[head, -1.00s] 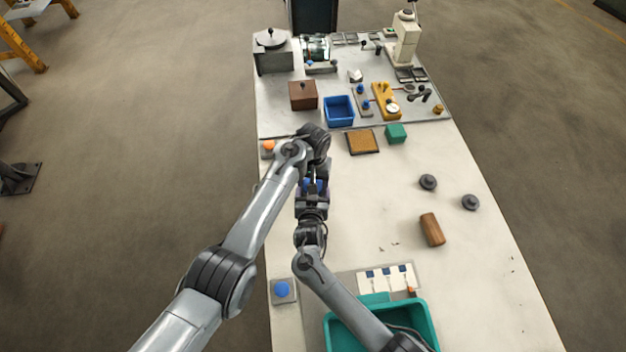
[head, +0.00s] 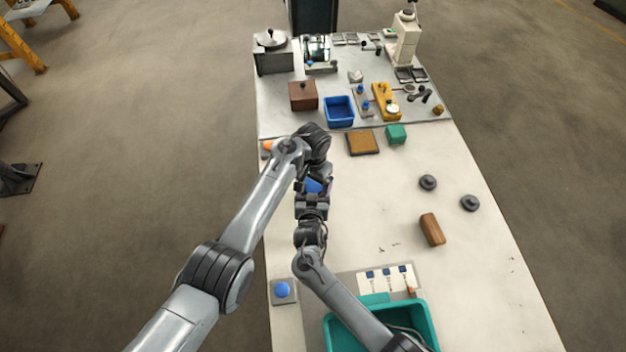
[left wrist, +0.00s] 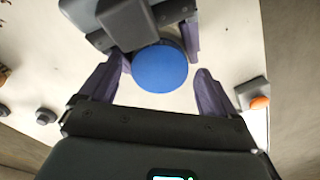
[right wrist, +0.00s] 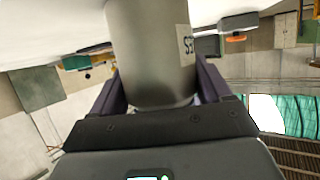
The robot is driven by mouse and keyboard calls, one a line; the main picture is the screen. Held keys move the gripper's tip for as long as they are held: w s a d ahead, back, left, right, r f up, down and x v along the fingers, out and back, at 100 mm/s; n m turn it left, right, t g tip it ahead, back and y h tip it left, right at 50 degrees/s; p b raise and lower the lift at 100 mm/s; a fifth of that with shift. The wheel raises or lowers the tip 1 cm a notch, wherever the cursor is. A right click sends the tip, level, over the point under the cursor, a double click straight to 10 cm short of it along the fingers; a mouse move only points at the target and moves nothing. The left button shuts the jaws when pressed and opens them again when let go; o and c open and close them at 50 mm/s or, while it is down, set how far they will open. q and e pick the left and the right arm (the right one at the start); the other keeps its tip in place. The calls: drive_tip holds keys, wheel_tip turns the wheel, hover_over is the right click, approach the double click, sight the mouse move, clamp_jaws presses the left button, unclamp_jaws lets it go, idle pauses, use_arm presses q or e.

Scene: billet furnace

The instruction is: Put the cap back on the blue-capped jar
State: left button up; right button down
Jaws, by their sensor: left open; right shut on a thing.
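The jar (right wrist: 150,50) is a grey metallic cylinder with a white label, held between the fingers of my right gripper (right wrist: 155,88). The blue cap (left wrist: 160,68) shows as a round disc at the jar's top end; whether it is fully seated is hard to tell. It also shows in the head view (head: 314,185), between the two grippers. My left gripper (left wrist: 160,74) is open, its purple fingers on either side of the cap with gaps. In the head view the left gripper (head: 322,172) is just beyond the right gripper (head: 312,203), partly hidden by its own wrist.
An orange button (head: 267,147) is at the table's left edge, and a blue button (head: 282,289) is nearer. A teal bin (head: 432,320) stands at the front. A wooden block (head: 432,229) and two dark knobbed discs (head: 428,183) (head: 470,203) lie right.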

use_arm(q)
drive_tip(key=shift+r, duration=2.2)
drive_tip(key=shift+r, duration=0.2)
drive_tip(key=shift+c, duration=1.4)
drive_tip(key=shift+r+m, duration=0.3)
drive_tip(key=shift+r, duration=1.25)
drive_tip(key=shift+f, duration=0.1)
drive_tip(key=shift+f, duration=3.95)
drive_tip(key=shift+c, duration=0.2)
